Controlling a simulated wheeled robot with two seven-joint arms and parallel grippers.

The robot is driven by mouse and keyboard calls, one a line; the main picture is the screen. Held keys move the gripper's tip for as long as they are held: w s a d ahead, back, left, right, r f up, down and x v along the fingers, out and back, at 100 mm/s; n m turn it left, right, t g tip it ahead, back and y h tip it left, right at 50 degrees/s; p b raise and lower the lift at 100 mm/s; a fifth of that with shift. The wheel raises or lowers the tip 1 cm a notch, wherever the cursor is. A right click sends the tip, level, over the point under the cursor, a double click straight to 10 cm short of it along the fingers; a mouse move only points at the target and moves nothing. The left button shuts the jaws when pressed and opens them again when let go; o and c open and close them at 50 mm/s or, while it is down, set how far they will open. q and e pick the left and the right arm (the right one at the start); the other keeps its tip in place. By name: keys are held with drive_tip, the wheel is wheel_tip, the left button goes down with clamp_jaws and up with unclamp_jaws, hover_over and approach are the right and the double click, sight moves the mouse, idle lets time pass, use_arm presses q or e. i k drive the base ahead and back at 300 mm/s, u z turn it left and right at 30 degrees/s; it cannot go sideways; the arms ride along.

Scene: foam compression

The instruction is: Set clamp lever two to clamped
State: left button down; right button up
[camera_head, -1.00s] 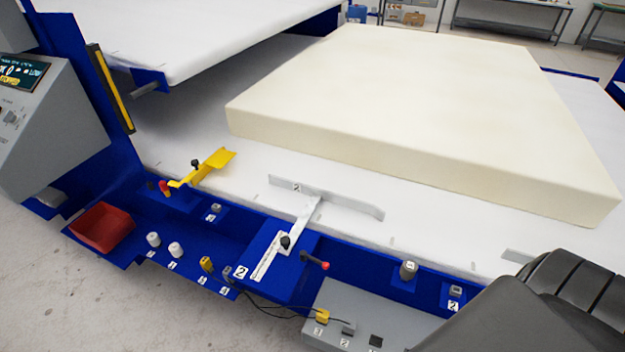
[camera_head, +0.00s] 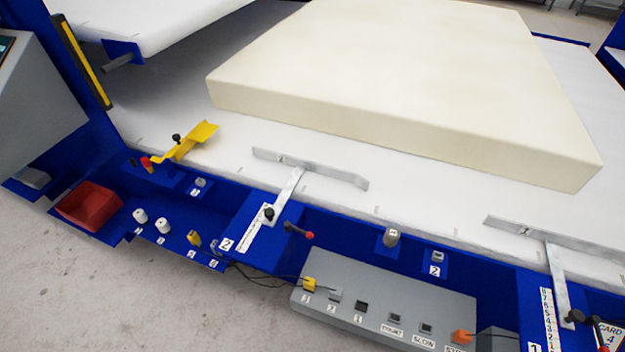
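Clamp lever two (camera_head: 299,231) is a short dark lever with a red knob, on the blue block labelled 2 at the front edge of the machine. It points to the right and slightly down. Beside it are a white scale strip and a black knob (camera_head: 268,214) on the metal T-shaped stop (camera_head: 297,180). The stop's crossbar lies on the white bed, apart from the foam block (camera_head: 400,90). I cannot tell whether the lever's position is clamped. Neither of my grippers is in view.
A second stop (camera_head: 555,243) with its red-knobbed lever (camera_head: 601,334) is at the right, by label 1. A grey button box (camera_head: 385,300) juts out below. A yellow stop (camera_head: 190,143), red bin (camera_head: 88,206) and small white knobs are at the left. Grey floor lies in front.

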sight(288, 227)
drive_tip(key=k, duration=1.35)
drive_tip(key=z, duration=0.55)
drive_tip(key=i, duration=1.45)
drive_tip(key=u, duration=0.5)
